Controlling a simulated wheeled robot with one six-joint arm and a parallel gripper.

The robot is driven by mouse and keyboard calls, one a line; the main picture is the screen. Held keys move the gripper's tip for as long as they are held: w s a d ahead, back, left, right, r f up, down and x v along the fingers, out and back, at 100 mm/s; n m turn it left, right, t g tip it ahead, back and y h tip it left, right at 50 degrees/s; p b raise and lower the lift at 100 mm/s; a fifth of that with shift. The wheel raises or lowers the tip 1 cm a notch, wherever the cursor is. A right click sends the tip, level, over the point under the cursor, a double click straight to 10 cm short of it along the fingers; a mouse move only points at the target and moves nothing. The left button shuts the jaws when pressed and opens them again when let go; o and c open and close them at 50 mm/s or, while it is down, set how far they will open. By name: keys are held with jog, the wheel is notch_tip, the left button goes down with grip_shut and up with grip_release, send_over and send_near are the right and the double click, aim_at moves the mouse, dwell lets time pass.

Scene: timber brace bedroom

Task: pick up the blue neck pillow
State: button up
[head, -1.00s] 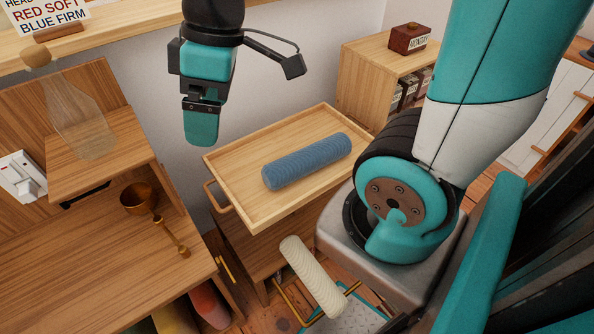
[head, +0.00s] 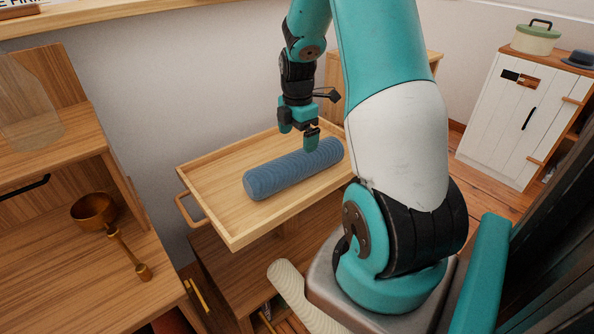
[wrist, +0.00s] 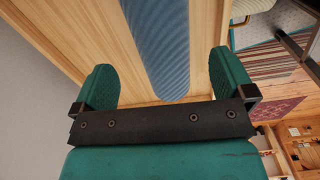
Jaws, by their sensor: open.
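The blue neck pillow (head: 285,172) is a ribbed cylinder lying slantwise in a wooden tray (head: 215,222). My gripper (head: 309,142) is over the far right part of the pillow, pointing down. In the wrist view my gripper (wrist: 170,85) is open, with one teal finger on each side of the blue pillow (wrist: 160,45) and visible tray floor between each finger and the pillow. I cannot tell how far above the pillow the fingertips are.
A cream roll (head: 296,295) lies below the tray, partly hidden by my base. A wooden desk (head: 70,260) with a brass bowl (head: 93,210) stands at left.

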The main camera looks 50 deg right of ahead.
aim_at(297, 155)
notch_tip(297, 155, down, 10)
jog(key=shift+w+a+r+b, duration=0.1)
jog(key=shift+r+b, duration=0.1)
jog(key=shift+b, duration=0.85)
jog(key=shift+c, duration=0.5)
jog(key=shift+r, duration=0.1)
jog(key=c, duration=0.7)
